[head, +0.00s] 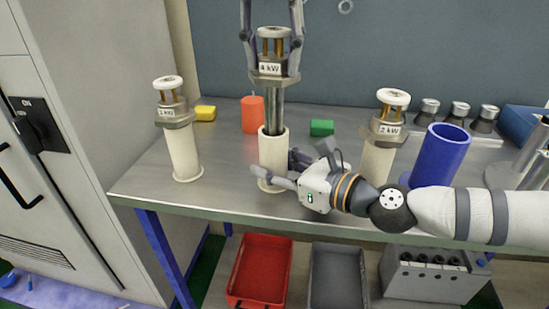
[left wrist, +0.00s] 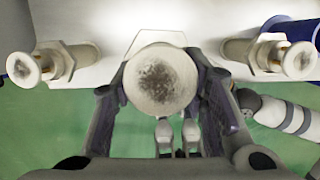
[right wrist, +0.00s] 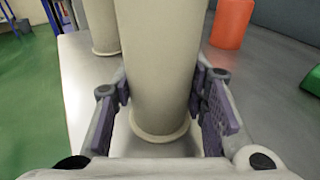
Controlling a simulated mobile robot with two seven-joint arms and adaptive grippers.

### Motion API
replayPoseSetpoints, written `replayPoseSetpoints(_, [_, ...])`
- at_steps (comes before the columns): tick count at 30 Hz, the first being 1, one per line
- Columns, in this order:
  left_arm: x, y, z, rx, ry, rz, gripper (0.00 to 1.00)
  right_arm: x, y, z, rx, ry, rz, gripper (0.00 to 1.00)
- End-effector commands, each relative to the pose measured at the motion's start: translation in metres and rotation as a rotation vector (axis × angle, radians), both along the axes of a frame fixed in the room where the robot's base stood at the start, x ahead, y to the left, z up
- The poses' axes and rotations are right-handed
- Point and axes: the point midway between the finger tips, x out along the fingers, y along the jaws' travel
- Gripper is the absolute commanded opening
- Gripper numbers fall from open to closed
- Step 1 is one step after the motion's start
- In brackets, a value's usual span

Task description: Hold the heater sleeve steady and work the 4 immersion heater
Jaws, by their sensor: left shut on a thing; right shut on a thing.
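The 4 kW immersion heater (head: 271,70) is upright above its cream heater sleeve (head: 272,150), its metal rods running down into the sleeve's top. My left gripper (head: 272,62) is shut on the heater's head from above; in the left wrist view the heater's round cap (left wrist: 160,80) sits between the fingers. My right gripper (head: 283,172) is shut around the lower part of the sleeve, which stands upright on the bench; the sleeve (right wrist: 160,60) also fills the middle of the right wrist view. The rods' lower ends are hidden inside the sleeve.
Other heaters in sleeves stand left (head: 181,140) and right (head: 380,150). A blue cylinder (head: 440,155), an orange cylinder (head: 252,114), a yellow block (head: 205,113) and a green block (head: 321,128) are on the bench (head: 235,200). Red (head: 260,268) and grey bins (head: 338,275) sit below.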

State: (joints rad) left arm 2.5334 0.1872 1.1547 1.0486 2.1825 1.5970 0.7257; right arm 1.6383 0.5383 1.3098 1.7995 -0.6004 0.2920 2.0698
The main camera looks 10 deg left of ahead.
Motion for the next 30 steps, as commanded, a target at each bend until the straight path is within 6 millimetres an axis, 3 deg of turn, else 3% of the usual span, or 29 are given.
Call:
replayPoseSetpoints(1, [0.001, 0.0, 0.001, -0.001, 0.0, 0.0, 0.0, -0.001, -0.001, -0.008, -0.007, 0.012, 0.001, 0.11])
replayPoseSetpoints(30, [0.0, 0.0, 0.036, 0.0, 0.001, 0.0, 0.0, -0.001, -0.001, -0.007, -0.006, 0.012, 0.001, 0.11])
